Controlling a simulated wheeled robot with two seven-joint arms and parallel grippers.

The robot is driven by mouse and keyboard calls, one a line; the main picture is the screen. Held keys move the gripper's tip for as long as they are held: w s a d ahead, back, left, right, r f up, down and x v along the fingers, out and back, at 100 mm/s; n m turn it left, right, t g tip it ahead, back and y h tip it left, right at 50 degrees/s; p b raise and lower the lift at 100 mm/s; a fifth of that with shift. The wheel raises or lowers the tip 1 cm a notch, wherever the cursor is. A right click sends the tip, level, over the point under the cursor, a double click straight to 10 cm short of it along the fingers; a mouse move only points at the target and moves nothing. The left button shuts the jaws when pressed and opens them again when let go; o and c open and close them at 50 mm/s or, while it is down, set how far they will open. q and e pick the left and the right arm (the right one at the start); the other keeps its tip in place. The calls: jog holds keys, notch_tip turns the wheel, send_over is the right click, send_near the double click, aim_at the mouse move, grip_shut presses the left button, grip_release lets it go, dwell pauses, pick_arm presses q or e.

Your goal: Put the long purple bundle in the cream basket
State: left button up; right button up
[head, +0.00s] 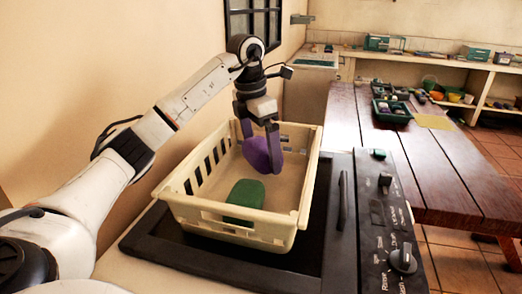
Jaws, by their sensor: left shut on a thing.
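The long purple bundle (257,154) is held between the fingers of my left gripper (261,140). The gripper points down and is shut on the bundle. The bundle hangs over the right rear part of the cream basket (180,204); I cannot tell whether it touches the basket floor. The basket has slotted sides and an open top, and a green object (246,194) lies inside near its front. My right gripper is out of view.
The basket stands on a black-topped washing machine with a knob panel (402,258) on its right. A wooden table (420,150) with a tray of items stands to the right. Shelves line the back wall. A wall runs close along the left.

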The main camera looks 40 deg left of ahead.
aim_at(255, 147)
pick_arm(q)
jog(key=shift+f, duration=0.2)
jog(key=shift+f, duration=0.55)
jog(key=o, duration=0.9)
notch_tip(255, 147, up, 13)
jog(key=s, duration=0.1)
jog(key=shift+s+a, duration=0.25)
jog(key=shift+s, duration=0.1)
